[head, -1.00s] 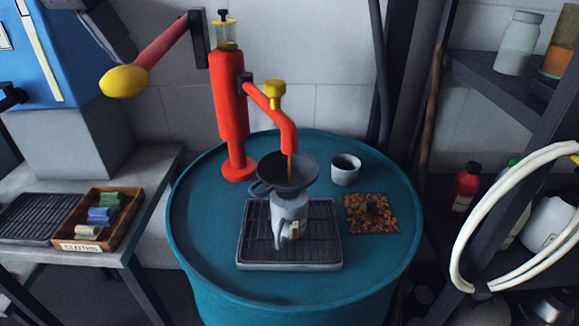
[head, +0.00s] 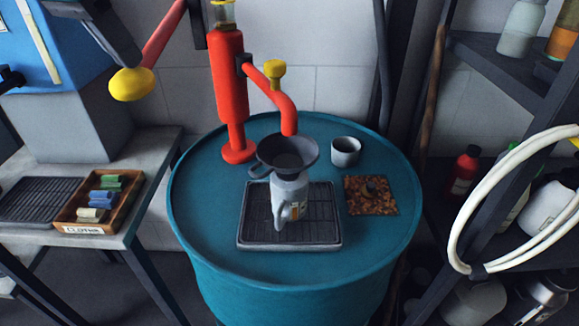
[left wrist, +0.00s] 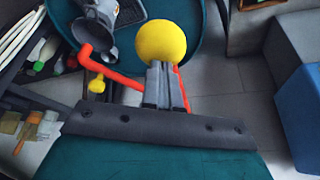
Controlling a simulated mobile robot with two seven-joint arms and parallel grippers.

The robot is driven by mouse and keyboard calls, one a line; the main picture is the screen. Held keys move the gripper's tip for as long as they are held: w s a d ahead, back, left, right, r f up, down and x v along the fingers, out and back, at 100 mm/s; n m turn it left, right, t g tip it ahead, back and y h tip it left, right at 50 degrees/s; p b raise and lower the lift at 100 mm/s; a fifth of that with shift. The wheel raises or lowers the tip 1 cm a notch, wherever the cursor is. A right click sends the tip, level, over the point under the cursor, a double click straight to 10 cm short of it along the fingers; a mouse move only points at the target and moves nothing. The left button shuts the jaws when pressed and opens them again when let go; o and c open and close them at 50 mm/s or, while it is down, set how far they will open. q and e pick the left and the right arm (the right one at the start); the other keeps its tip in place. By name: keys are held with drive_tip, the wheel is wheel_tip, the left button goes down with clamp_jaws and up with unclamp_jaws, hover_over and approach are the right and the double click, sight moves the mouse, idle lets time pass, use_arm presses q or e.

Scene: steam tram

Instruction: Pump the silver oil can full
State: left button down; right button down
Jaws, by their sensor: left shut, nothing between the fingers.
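The silver oil can (head: 290,195) stands upright on a black grated tray (head: 247,230) on the teal drum. A dark funnel (head: 288,152) sits in its top and hides the oil level. The red pump (head: 229,80) has its spout (head: 288,118) over the funnel, with no stream visible. The pump's lever ends in a yellow knob (head: 132,84). My left gripper (head: 128,62) is shut and empty just above the knob. In the left wrist view the closed fingers (left wrist: 163,80) are right by the knob (left wrist: 163,40); contact is unclear. My right gripper is not in view.
A grey cup (head: 345,152) and a brown speckled square (head: 370,196) are on the drum (head: 200,225). A wooden box of cloths (head: 75,228) sits on the left bench. Shelves with bottles and a white hose loop (head: 460,220) stand on the right.

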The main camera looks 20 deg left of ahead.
use_arm(q)
wheel_tip(320, 180, up, 2)
drive_tip(key=shift+r+p, duration=0.15)
drive_tip(key=shift+p, duration=0.95)
wheel_tip(320, 180, up, 2)
drive_tip(key=shift+r+p, duration=0.1)
drive_tip(key=shift+p, duration=0.7)
drive_tip(key=shift+w+r, duration=0.1)
drive_tip(key=shift+r, duration=0.85)
wheel_tip(320, 180, up, 8)
drive_tip(key=shift+f, duration=0.1)
